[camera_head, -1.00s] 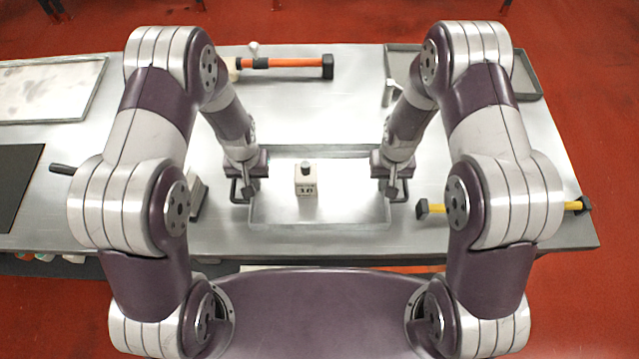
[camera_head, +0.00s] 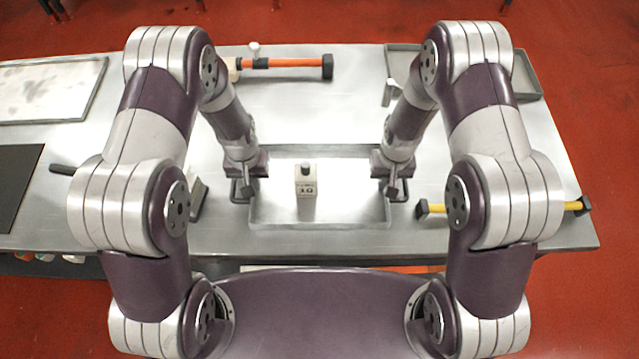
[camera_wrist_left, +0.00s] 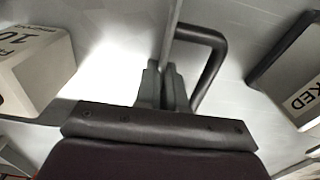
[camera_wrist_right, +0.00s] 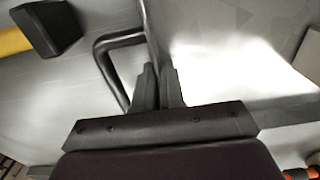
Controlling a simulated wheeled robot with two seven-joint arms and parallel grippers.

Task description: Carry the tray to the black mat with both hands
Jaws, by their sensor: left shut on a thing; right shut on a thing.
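The tray (camera_head: 320,212) is a shallow grey metal tray in the middle of the head view, with a dark loop handle at each side. A pale block (camera_head: 305,188) with a dark knob and printed figures stands upright in it. My left gripper (camera_head: 243,190) is at the tray's left side and my right gripper (camera_head: 394,190) at its right side. In the left wrist view (camera_wrist_left: 168,75) and the right wrist view (camera_wrist_right: 158,78), the fingers are shut on the tray's side edge beside the loop handle. The black mat (camera_head: 16,185) lies at the far left of the table.
A pale panel (camera_head: 50,90) is at the back left and a grey tray (camera_head: 525,85) at the back right.

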